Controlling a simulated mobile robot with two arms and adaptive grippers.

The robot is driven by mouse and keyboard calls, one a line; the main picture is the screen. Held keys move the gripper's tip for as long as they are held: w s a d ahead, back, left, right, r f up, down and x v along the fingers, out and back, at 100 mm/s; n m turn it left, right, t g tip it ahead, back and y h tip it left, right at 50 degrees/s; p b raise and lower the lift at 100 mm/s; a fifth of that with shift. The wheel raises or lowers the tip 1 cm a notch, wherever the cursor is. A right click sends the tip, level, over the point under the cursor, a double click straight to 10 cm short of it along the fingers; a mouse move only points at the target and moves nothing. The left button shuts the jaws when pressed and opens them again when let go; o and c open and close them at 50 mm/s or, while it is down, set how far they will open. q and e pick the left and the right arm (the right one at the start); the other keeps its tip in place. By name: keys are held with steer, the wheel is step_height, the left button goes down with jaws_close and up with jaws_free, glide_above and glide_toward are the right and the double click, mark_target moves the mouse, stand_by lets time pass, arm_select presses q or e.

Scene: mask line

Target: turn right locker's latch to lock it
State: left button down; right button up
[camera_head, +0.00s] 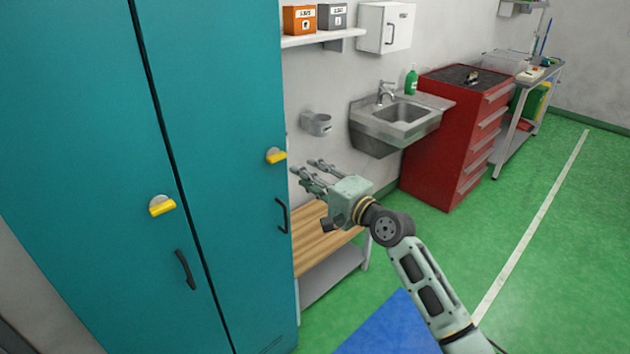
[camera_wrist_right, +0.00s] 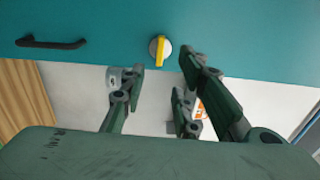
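The right locker (camera_head: 222,120) is a teal door with a black handle (camera_head: 282,215) and a yellow latch (camera_head: 277,156) on a round grey base near its right edge. In the right wrist view the latch (camera_wrist_right: 160,50) shows as a yellow bar on a grey disc, beyond my fingers and roughly between them. My right gripper (camera_head: 312,172) is just right of the latch in the head view, apart from it. Its fingers (camera_wrist_right: 160,80) are spread, with nothing between them. My left gripper is not in view.
The left locker (camera_head: 75,120) has its own yellow latch (camera_head: 162,205) and handle (camera_head: 185,269). A wooden bench (camera_head: 318,238) stands below my right gripper. A sink (camera_head: 400,118) and a red drawer cabinet (camera_head: 440,150) stand farther back. Green floor (camera_head: 500,200) is clear at right.

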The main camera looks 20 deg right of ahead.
steer(key=shift+v, duration=1)
steer(key=s+d+f+n+g+h, duration=0.1)
steer(key=s+f+g, duration=0.15)
steer(key=f, duration=0.95)
steer(key=s+d+f+n+g+h, duration=0.1)
steer(key=s+f+n+g+h, duration=0.15)
steer(key=f, duration=0.95)
steer(key=s+d+f+g+h, duration=0.1)
steer(key=s+f, duration=0.2)
steer(key=f, duration=0.9)
steer(key=s+a+f+n+g+h, duration=0.15)
steer(key=s+f+n+g, duration=0.3)
steer(key=s+f, duration=1.35)
steer(key=s+a+f+n+g, duration=0.1)
steer(key=s+f+n, duration=0.2)
steer(key=s, duration=0.8)
steer(key=s+a+f+n+g, duration=0.2)
steer(key=s+f, duration=0.4)
steer(key=s, duration=0.4)
steer(key=s+a+f+n+g, duration=0.1)
steer(key=s+f, duration=0.4)
steer(key=s, duration=0.6)
steer(key=n+g, duration=0.1)
steer(key=n, duration=0.1)
steer(key=shift+s+a+n, duration=0.3)
steer(key=shift+a, duration=0.1)
